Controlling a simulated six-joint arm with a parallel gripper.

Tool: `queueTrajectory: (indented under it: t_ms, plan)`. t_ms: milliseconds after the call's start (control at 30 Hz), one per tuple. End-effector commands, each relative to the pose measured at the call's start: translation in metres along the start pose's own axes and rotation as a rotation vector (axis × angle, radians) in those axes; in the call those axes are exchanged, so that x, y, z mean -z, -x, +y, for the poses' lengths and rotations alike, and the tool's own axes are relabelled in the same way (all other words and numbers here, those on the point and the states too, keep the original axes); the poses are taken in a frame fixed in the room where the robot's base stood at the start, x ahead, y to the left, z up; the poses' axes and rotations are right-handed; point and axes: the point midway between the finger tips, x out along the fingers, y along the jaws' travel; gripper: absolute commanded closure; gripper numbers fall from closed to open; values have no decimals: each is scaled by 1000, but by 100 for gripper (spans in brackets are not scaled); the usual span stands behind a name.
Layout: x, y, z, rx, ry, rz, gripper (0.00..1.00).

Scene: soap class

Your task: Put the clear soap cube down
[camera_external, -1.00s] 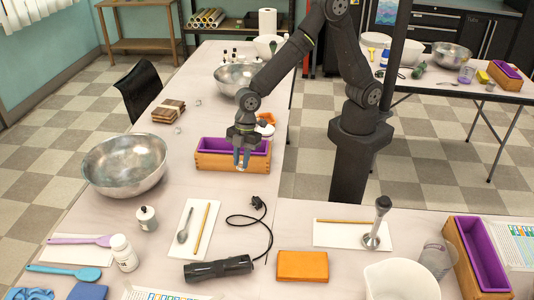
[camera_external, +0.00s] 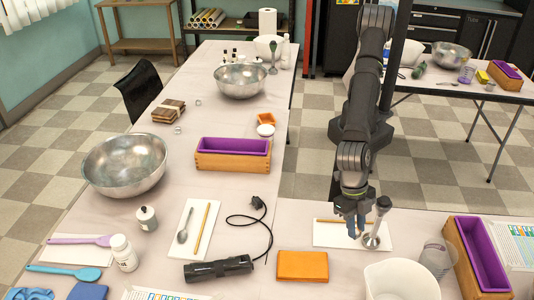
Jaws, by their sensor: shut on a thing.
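My gripper (camera_external: 354,229) is low over the white sheet (camera_external: 325,236) on the near table, at the left of the upright stick blender. Its bluish fingers point down and are shut on the clear soap cube. The cube is too small and see-through to make out between the fingertips. I cannot tell whether it touches the sheet.
The stick blender (camera_external: 376,226) stands very close to my gripper's right. A wooden stick (camera_external: 330,221) lies across the sheet behind the fingers. An orange block (camera_external: 302,266), a white bowl (camera_external: 400,282) and a clear beaker (camera_external: 436,258) are nearby. A purple-lined wooden mold (camera_external: 233,160) stands further left.

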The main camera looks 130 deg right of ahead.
Motion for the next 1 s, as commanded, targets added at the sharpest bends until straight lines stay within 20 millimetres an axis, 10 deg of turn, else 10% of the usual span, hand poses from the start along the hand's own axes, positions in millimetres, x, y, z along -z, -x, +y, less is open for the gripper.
queueTrajectory:
  t_ms: [233,700,1000]
  plan:
    - [27,-13,-24,25,80,1,100]
    - [-6,-118,-25,27,80,-1,100]
    - [-9,-141,-28,24,82,2,100]
